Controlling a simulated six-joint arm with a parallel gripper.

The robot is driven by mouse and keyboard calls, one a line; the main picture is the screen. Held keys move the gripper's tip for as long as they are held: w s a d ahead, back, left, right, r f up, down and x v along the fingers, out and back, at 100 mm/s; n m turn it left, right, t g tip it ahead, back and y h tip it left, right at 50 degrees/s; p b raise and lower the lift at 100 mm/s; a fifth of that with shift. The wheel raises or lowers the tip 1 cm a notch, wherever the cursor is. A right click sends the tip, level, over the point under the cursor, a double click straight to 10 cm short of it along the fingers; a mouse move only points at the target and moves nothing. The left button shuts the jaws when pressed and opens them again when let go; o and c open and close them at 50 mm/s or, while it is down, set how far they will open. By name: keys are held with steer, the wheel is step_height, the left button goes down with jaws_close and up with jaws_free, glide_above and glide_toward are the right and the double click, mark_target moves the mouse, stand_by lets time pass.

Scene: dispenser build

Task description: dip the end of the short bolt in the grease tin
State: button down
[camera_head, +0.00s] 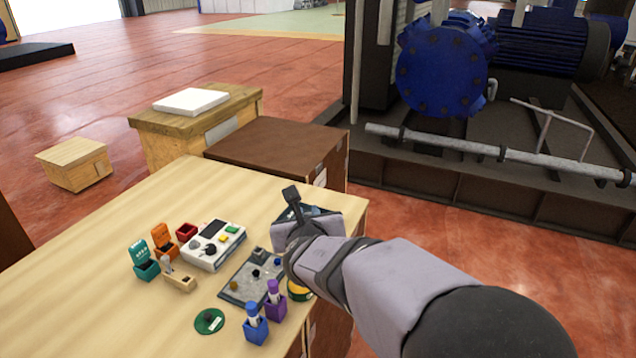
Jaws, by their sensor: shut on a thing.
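My gripper (291,268) is at the right side of the table, above the right edge of a grey tray (238,284). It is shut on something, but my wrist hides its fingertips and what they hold. I cannot make out the short bolt. A round yellow and green tin (299,291) stands just below my gripper in the picture, partly hidden by my arm. A flat round green piece with a dark middle (209,321) lies at the front of the table. I cannot tell which of these two is the grease tin.
Blue (255,324) and purple (274,303) holders stand in front of the tray. A white device with buttons (214,244), a red bin (186,232), orange (164,241) and teal (144,260) holders and a small wooden block (180,282) are behind and left. The table's left is clear.

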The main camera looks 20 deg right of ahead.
steer(key=s+a+f+n+g+y, duration=0.1)
steer(key=a+f+n+y, duration=0.1)
steer(key=a+f, duration=0.2)
steer(key=shift+s+a+f+n+y, duration=0.2)
steer(key=shift+f+n+y, duration=0.1)
steer(key=shift+f+n, duration=0.1)
steer(key=shift+f, duration=0.15)
steer(key=shift+d+f+b, duration=0.1)
steer(key=shift+f+b, duration=2.65)
steer(key=shift+f, duration=0.1)
steer(key=shift+f+b, duration=0.55)
steer(key=shift+b, duration=0.1)
steer(key=shift+s+f, duration=0.15)
steer(key=shift+f, duration=0.2)
stand_by(0.9)
steer(key=shift+r, duration=0.15)
step_height(320, 180, up, 7)
steer(key=p, duration=0.6)
stand_by(0.3)
